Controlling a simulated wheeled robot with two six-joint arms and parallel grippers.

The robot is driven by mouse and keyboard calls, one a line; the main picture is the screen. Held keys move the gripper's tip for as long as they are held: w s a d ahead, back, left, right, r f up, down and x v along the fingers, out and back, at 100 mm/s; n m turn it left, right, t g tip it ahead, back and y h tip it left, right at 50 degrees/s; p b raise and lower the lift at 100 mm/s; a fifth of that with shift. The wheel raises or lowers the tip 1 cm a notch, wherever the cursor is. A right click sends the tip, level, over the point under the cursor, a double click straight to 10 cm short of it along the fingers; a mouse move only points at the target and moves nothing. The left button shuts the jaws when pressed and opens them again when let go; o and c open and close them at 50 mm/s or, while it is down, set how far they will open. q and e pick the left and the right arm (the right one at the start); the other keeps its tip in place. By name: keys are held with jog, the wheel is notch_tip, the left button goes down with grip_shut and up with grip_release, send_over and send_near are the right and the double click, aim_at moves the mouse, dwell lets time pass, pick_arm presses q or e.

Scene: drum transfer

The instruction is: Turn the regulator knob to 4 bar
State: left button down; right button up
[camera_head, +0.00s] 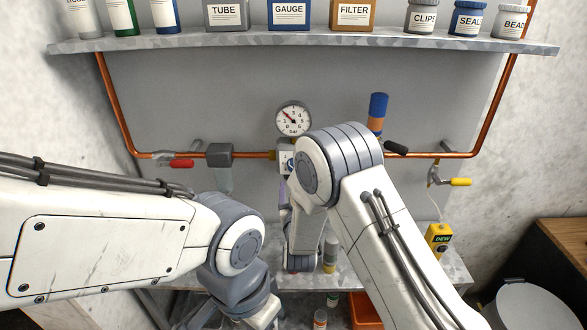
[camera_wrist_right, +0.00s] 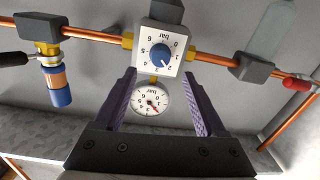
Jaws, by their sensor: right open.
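The regulator is a white block (camera_wrist_right: 148,39) with a blue knob (camera_wrist_right: 161,55) on its face, seen upside down in the right wrist view. The knob's white pointer faces lower right, seemingly near the 2. A round pressure gauge (camera_head: 293,119) shows above the regulator in the head view, its red needle pointing upper left; the exact reading is too small to tell. My right gripper (camera_wrist_right: 159,73) is open, its purple fingers either side of the knob's line and apart from it. In the head view my right arm hides most of the regulator. My left gripper is out of view.
Copper pipe (camera_head: 118,112) runs along the wall with a red-handled valve (camera_head: 181,163) at left and a yellow-handled valve (camera_head: 460,182) at right. A blue-orange cylinder (camera_head: 378,106) stands right of the gauge. A shelf (camera_head: 230,40) of boxes and jars hangs above.

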jog(key=w+p, duration=0.3)
jog(key=w, duration=0.5)
jog(key=shift+a, duration=0.2)
jog(key=shift+w, duration=0.1)
grip_shut()
